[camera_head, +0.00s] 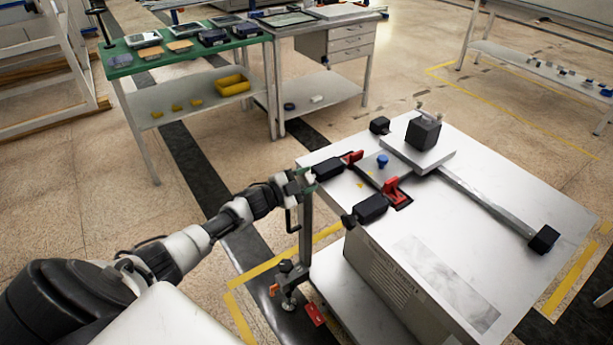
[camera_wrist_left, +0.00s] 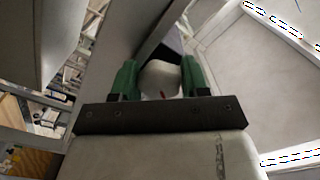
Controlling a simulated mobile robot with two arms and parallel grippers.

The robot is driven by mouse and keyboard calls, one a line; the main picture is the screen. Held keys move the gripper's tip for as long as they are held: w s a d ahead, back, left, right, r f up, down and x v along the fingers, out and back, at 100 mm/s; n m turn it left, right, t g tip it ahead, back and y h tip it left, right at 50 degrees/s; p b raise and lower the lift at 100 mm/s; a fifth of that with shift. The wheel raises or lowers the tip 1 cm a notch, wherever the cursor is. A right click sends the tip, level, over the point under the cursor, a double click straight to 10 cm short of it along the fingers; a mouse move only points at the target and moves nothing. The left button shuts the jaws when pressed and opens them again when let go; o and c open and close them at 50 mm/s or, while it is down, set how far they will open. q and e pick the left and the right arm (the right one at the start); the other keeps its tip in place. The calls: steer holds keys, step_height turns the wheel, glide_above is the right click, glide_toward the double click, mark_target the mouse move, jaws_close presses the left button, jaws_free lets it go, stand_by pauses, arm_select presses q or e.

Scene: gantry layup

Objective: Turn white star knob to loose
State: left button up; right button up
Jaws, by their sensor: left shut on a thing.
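My left gripper (camera_head: 306,180) is at the left edge of the metal-topped workstation (camera_head: 450,270), beside an upright post. In the left wrist view, its two green fingers (camera_wrist_left: 161,80) stand on either side of a white rounded knob (camera_wrist_left: 160,77) and are shut on it. A small red mark shows on the knob. The knob's far side is hidden, and its star shape cannot be made out. My right gripper is not in view.
On the workstation top are red-handled clamps (camera_head: 395,190), a blue knob (camera_head: 382,161) and a black block (camera_head: 423,132) on a plate. A green-topped bench (camera_head: 180,50) with devices stands at the back left. Open floor lies between them.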

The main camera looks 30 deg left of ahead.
arm_select(q)
steer(key=n+p, duration=0.1)
steer(key=n, duration=0.3)
steer(key=shift+n, duration=1.7)
steer(key=shift+f, duration=0.1)
steer(key=o, duration=0.9)
steer(key=v, duration=1.1)
steer(key=shift+p, duration=0.35)
steer(key=shift+w, duration=0.1)
